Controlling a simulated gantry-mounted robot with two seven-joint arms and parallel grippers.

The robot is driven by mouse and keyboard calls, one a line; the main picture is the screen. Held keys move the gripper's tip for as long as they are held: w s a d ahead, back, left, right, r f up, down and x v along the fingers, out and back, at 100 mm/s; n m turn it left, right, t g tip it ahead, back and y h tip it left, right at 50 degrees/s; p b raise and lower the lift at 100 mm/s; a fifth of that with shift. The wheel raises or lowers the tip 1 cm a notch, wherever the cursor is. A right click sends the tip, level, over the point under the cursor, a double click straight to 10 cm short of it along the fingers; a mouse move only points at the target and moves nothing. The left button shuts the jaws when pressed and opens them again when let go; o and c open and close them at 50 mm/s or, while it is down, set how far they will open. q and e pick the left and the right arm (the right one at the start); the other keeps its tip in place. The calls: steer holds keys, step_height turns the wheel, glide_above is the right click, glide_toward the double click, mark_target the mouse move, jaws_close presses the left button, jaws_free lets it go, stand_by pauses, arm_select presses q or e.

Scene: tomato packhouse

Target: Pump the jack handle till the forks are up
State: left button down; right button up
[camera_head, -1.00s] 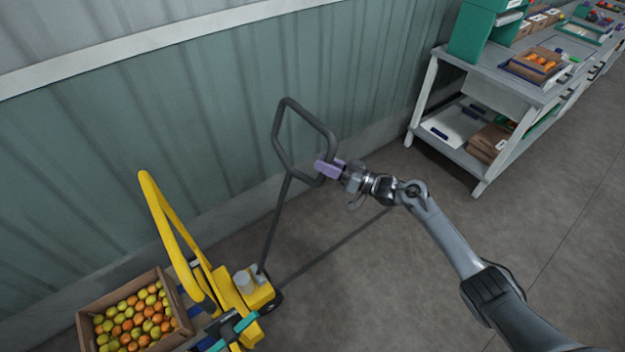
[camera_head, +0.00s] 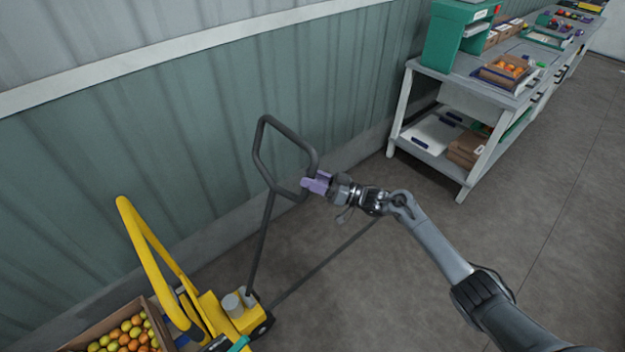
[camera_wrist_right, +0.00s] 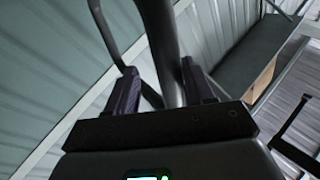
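The pallet jack's dark loop handle (camera_head: 258,152) stands up on a thin shaft from the yellow pump base (camera_head: 232,317), leaning slightly right. My right gripper (camera_head: 316,184) has its purple fingers at the lower right side of the loop. In the right wrist view, a dark handle bar (camera_wrist_right: 163,40) runs between the two fingers (camera_wrist_right: 160,85), close against the right-hand one. The fingers stand in near the bar. The jack's forks are not clearly seen. My left gripper is not in view.
A yellow frame (camera_head: 142,245) rises from the jack, beside a cardboard crate (camera_head: 93,334) of orange and yellow tomatoes at the lower left. A corrugated wall (camera_head: 120,150) stands close behind the handle. A workbench (camera_head: 480,85) is at upper right. The floor at right is clear.

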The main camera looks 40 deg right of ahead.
steer(key=v, duration=1)
steer(key=shift+s+d+p, duration=0.15)
steer(key=shift+s+p, duration=0.1)
steer(key=shift+p, duration=0.05)
steer(key=shift+f, duration=0.15)
